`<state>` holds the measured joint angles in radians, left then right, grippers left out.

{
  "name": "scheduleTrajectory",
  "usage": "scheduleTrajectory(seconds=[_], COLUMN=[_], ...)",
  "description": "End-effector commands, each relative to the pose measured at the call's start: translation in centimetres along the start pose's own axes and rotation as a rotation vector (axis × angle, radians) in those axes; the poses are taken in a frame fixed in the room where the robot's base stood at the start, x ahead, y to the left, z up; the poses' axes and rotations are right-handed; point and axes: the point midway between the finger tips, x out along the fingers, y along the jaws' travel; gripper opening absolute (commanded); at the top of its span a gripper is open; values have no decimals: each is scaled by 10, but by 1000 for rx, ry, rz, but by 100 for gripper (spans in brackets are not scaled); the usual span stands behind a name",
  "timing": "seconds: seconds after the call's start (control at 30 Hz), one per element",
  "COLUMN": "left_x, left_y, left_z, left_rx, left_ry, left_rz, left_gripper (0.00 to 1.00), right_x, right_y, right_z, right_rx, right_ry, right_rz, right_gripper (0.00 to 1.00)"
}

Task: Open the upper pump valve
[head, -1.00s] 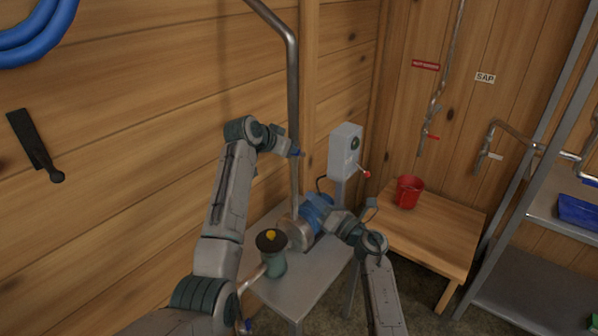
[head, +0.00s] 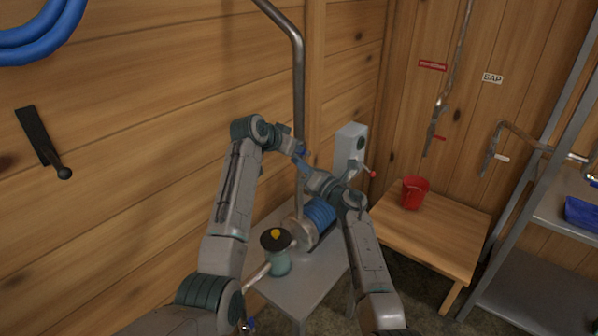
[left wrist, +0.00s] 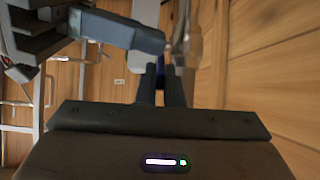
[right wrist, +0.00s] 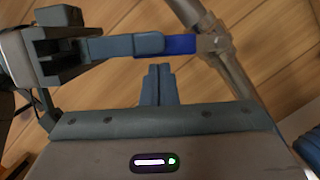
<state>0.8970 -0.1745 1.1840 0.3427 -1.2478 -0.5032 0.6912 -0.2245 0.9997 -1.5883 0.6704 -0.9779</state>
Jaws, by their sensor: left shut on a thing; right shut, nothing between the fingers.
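The upper pump valve is on the vertical metal pipe (head: 298,80). Its blue lever handle (right wrist: 182,45) sticks out sideways from the grey valve body (right wrist: 214,43) in the right wrist view. My left gripper (head: 296,150) is shut on the handle's outer end; its fingers (right wrist: 135,46) cover that end. In the left wrist view the left fingers (left wrist: 161,75) point at the pipe. My right gripper (head: 304,168) is shut and empty just below the handle. Its fingertips (right wrist: 158,72) point towards the handle; whether they touch anything I cannot tell.
Below stands a blue pump (head: 320,213) on a grey metal table (head: 310,268), with a green black-topped canister (head: 276,258) beside it. A grey control box (head: 350,143) with a red-knobbed lever (head: 373,174) stands behind. A red bucket (head: 415,194) sits on a wooden bench (head: 435,240).

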Motion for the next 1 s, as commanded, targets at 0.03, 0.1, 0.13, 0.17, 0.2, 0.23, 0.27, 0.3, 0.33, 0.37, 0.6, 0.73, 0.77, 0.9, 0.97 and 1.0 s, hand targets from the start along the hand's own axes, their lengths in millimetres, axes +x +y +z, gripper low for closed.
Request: scheduleTrajectory(seconds=[0.03, 0.1, 0.13, 0.17, 0.2, 0.23, 0.27, 0.3, 0.33, 0.37, 0.6, 0.73, 0.77, 0.9, 0.97, 1.0], left_x=[1, 1, 1, 1, 1, 1, 1, 1, 1, 1, 1, 0, 1, 1, 1, 1], left_y=[0, 0, 0, 0, 0, 0, 0, 0, 0, 0, 0, 0, 0, 1, 1, 1], left_z=[2, 2, 2, 2, 2, 2, 2, 1, 1, 1, 2, 2, 2, 2, 2, 2], left_rx=[-1, -1, -1, -1, -1, -1, -1, -1, -1, -1, -1, -1, -1, -1, -1, -1], left_ry=[-3, -3, -3, -3, -3, -3, -3, -3, -3, -3, -3, -3, -4, -5, -5, -5], left_rz=[1, 1, 1, 1, 1, 1, 1, 1, 1, 1, 1, 1, 2, 3, 3, 3], left_gripper=[0, 0, 0, 0, 0, 0, 0, 0, 0, 0, 0, 23, 29, 29, 29, 29], right_x=[0, 0, 0, 0, 0, 0, 0, 0, 1, 2, 4, 4, 4, 4, 4, 4], right_y=[0, 0, 0, 0, 0, 0, 0, 0, 0, 1, 2, 3, 2, 2, 2, 2], right_z=[0, 0, 0, 0, 0, 0, 0, 2, 4, 7, 16, 17, 17, 16, 15, 15], right_rx=[0, 0, 0, 0, 0, 0, 0, 0, -1, -2, -3, -4, -4, -3, -3, -2], right_ry=[0, 0, 0, 0, 0, 0, 0, 0, 0, 0, -5, -7, -7, -5, -4, -4], right_rz=[0, 0, 0, 0, 0, 0, 0, 0, 0, 0, 0, 0, 0, 1, 1, 1], right_gripper=[0, 0, 0, 0, 0, 0, 0, 0, 0, 0, 0, 0, 0, 0, 0, 0])
